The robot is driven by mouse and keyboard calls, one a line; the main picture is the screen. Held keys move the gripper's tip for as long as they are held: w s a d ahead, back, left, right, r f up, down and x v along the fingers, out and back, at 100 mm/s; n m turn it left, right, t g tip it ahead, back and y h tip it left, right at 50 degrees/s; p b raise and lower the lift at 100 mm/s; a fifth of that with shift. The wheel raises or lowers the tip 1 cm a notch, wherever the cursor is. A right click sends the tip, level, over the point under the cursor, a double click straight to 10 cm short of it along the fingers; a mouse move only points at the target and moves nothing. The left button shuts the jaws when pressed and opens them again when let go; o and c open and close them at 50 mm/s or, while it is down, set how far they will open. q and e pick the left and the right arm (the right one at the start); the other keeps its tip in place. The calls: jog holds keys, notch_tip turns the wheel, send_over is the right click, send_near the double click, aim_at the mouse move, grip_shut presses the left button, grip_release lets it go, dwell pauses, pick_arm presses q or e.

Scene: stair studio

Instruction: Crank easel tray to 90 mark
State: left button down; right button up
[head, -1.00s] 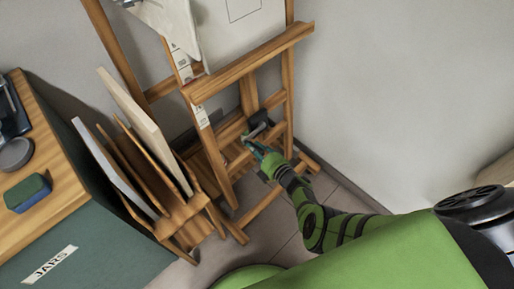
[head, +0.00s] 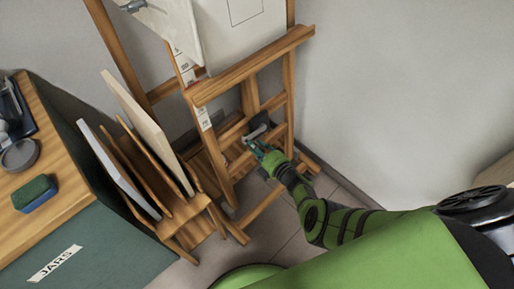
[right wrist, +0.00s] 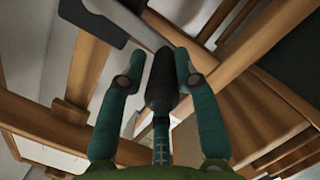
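The wooden easel (head: 288,75) stands against the wall with a white canvas (head: 235,40) on its tray (head: 250,68). A white scale strip (head: 205,118) runs down the post below the tray; its figures are too small to read surely. The crank (head: 257,131) sits low between the easel's posts, with a grey arm and dark handle. My right gripper (head: 262,150) is at the crank. My left gripper is out of view.
A wooden rack (head: 180,215) with upright boards stands left of the easel. Further left is a green cabinet (head: 95,245) labelled JARS, with a blue-green sponge (head: 35,194) and a round grey lid (head: 20,155) on top. The wall right of the easel is bare.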

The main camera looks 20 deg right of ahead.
jog(key=shift+o, duration=0.2)
jog(key=shift+w, duration=0.1)
jog(key=shift+d, duration=0.1)
jog(key=shift+s+d, duration=0.15)
jog(key=shift+s, duration=0.45)
jog(key=v, duration=1)
jog(key=shift+s+r, duration=0.35)
jog(key=shift+f, duration=0.1)
